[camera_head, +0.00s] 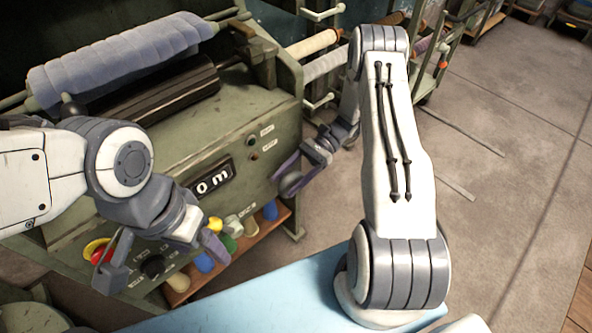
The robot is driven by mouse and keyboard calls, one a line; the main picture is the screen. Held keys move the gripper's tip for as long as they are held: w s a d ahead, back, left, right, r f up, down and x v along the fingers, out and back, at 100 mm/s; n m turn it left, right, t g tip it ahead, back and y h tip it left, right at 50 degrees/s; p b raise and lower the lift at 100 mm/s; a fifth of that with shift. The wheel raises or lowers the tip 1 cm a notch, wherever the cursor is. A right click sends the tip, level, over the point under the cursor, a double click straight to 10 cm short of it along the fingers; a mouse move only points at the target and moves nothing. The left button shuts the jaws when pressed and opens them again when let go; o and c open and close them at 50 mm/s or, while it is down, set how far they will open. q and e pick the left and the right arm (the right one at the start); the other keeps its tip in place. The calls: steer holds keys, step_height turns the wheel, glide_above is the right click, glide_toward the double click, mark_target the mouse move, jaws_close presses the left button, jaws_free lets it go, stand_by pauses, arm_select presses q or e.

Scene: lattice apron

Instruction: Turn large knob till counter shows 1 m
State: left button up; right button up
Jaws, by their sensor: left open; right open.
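The green machine (275,90) carries a black counter window (213,178) with white characters. I read "0 m" there; its left end is close behind my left arm. A dark round knob (152,267) sits low on the front panel. My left gripper (162,262) is open, with its fingers on either side of this knob; I cannot tell whether they touch it. My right gripper (297,177) is open near the machine's right front corner. A dark round part (290,184) shows at its fingers; I cannot tell whether it belongs to the machine.
A red button with a yellow surround (97,250) is left of the knob. Several coloured spools stand on a low wooden shelf (280,218). A grey-blue fabric roll (120,60) lies on top. A light blue surface (285,290) is in front. Floor (510,160) is open at right.

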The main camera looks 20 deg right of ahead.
steer(key=v, duration=1)
steer(key=shift+s+d, duration=0.1)
